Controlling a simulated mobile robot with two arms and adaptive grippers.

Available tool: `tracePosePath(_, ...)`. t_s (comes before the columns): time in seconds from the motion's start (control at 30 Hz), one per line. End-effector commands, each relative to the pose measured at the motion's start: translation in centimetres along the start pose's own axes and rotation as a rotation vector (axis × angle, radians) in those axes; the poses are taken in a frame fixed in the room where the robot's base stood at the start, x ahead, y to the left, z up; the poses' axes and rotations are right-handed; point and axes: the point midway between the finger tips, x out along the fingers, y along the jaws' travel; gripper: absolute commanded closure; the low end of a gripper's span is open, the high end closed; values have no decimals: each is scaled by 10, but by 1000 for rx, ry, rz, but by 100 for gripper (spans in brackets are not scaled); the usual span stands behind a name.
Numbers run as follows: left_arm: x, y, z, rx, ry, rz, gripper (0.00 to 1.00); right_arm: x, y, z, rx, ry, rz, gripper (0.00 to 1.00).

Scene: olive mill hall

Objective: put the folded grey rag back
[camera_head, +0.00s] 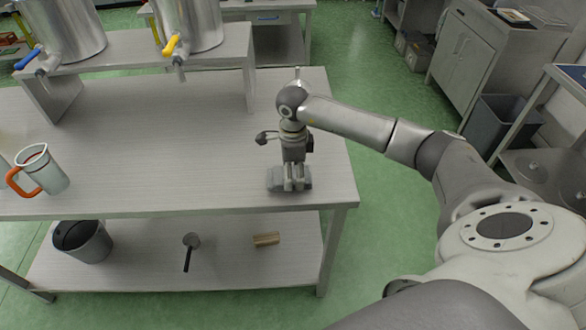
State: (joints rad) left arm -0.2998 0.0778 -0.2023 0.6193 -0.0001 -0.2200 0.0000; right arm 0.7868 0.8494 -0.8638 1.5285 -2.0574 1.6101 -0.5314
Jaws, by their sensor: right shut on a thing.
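The folded grey rag (275,181) is a small grey bundle at the right end of the steel table (190,145), near its front edge. My right gripper (292,182) points down over it and is shut on it, with the fingers in front of part of the rag. I cannot tell whether the rag touches the tabletop or is held just above it. My left gripper is not in view.
A measuring jug (45,170) with an orange handle stands at the left. Steel tanks with a blue tap (27,59) and a yellow tap (171,45) stand on a raised stand (130,50). A bucket (84,240) is on the lower shelf. The table's middle is clear.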

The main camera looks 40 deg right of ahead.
Motion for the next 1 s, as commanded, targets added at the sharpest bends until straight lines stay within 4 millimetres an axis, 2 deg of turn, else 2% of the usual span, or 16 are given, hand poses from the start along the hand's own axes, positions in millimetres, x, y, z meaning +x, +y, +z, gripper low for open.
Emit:
tracePosePath(0.4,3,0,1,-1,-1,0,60,9,0,0,0,-1,-2,62)
tracePosePath(0.43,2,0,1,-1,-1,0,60,8,0,0,0,-1,-2,37)
tracePosePath(0.57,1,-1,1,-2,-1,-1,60,7,0,0,0,-1,-2,21)
tracePosePath(0.6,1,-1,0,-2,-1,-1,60,7,0,0,0,-1,-2,18)
tracePosePath(1.0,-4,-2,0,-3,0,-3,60,2,0,0,0,-2,-2,18)
